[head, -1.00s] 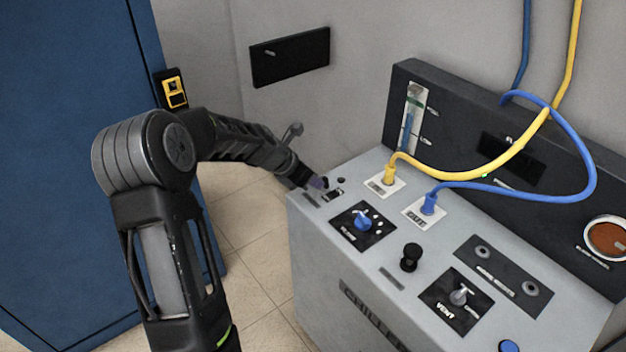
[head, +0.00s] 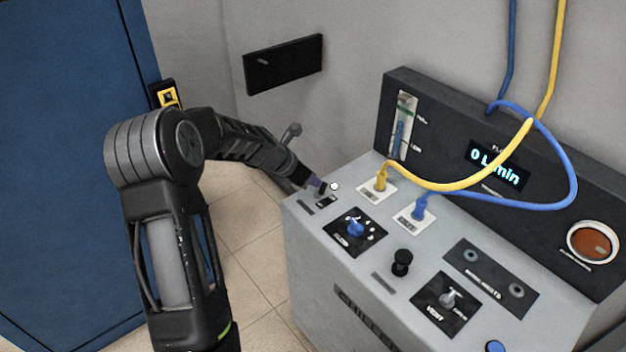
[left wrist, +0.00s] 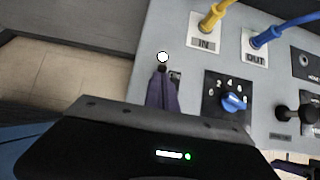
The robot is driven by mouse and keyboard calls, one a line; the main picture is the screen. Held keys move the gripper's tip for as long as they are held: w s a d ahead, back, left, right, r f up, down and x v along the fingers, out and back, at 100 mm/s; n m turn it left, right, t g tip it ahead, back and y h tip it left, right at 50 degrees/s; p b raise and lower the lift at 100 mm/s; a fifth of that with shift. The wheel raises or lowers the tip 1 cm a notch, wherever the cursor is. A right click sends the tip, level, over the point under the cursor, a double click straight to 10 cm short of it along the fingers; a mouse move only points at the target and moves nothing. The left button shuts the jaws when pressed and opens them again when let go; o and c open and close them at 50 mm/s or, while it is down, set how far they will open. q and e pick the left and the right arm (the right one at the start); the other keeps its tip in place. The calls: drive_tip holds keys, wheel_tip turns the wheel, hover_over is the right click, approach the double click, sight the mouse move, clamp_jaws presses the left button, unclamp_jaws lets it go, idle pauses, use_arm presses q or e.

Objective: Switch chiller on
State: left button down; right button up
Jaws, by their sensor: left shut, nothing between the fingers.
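The chiller (head: 310,255) is a grey box with a dark back panel. Its display (head: 497,166) is lit and reads "0 L/min". A small round lamp (head: 334,187) glows white at the top's left end; the lamp also shows in the left wrist view (left wrist: 163,57). A small dark rocker switch (head: 326,201) lies just in front of the lamp. My left gripper (head: 323,189) is shut and empty, its tips at the switch and lamp. In the left wrist view its purple-grey fingers (left wrist: 160,84) partly cover the switch; contact cannot be told. My right gripper is not seen.
A blue knob (head: 355,228) on a numbered dial, a black knob (head: 401,262) and a vent valve (head: 449,299) stand on the top. A yellow hose (head: 450,186) and a blue hose (head: 500,206) plug into IN and OUT. A blue cabinet (head: 70,150) stands left.

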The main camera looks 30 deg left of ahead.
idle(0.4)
use_arm(q)
drive_tip(key=v, duration=0.8)
drive_tip(key=shift+b, duration=0.3)
drive_tip(key=shift+f, duration=0.1)
